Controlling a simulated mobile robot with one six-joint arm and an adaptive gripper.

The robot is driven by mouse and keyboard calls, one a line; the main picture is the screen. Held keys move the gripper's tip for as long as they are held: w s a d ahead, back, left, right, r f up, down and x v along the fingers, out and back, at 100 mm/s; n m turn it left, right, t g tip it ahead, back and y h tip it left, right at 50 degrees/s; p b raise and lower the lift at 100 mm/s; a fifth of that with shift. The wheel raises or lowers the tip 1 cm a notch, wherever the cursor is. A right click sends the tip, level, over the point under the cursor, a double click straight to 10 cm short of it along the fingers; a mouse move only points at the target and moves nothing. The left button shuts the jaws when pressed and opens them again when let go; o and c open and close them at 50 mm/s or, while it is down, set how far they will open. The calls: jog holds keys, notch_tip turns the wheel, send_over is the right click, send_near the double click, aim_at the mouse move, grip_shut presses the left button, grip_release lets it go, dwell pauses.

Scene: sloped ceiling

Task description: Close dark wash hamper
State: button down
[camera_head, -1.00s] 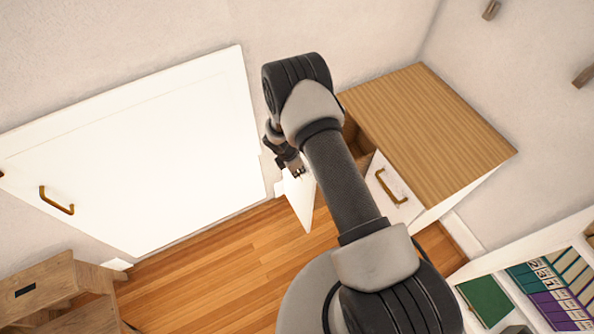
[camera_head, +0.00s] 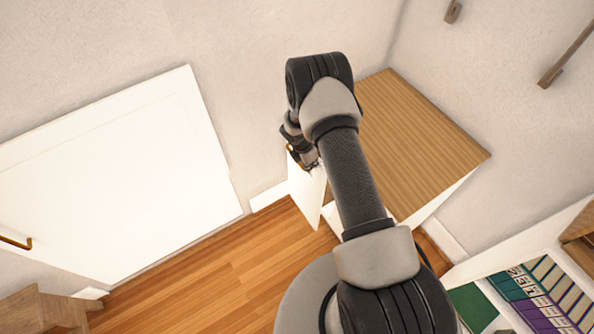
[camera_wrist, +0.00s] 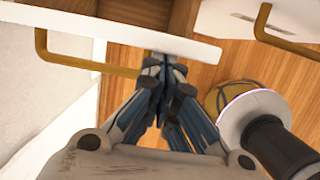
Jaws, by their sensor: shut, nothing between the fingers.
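I take the hamper to be the white cabinet with a wood-grain top (camera_head: 425,140); I cannot tell which front is the dark wash one. One white front (camera_head: 308,195) stands open on its left side. In the wrist view the white front (camera_wrist: 125,30) has a brass handle (camera_wrist: 85,64), with brown wood behind it. A second white front (camera_wrist: 290,15) with a brass handle (camera_wrist: 268,30) shows at upper right there. My gripper (camera_head: 308,163) is shut and empty at the open front, with its fingertips (camera_wrist: 165,65) close by the panel edge and handle end; contact is unclear. My arm hides part of the cabinet.
A large white panel (camera_head: 120,180) with a brass handle is on the left. Wooden furniture (camera_head: 45,310) stands at lower left, and a shelf with binders (camera_head: 545,300) at lower right. Wood floor (camera_head: 210,280) is clear between. Wall pegs are at upper right.

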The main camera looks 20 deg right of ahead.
jog(key=shift+w+d, duration=0.2)
jog(key=shift+d, duration=0.5)
jog(key=shift+w+d, duration=0.25)
jog(key=shift+d, duration=0.5)
jog(key=shift+w+d, duration=0.2)
jog(key=shift+d, duration=0.5)
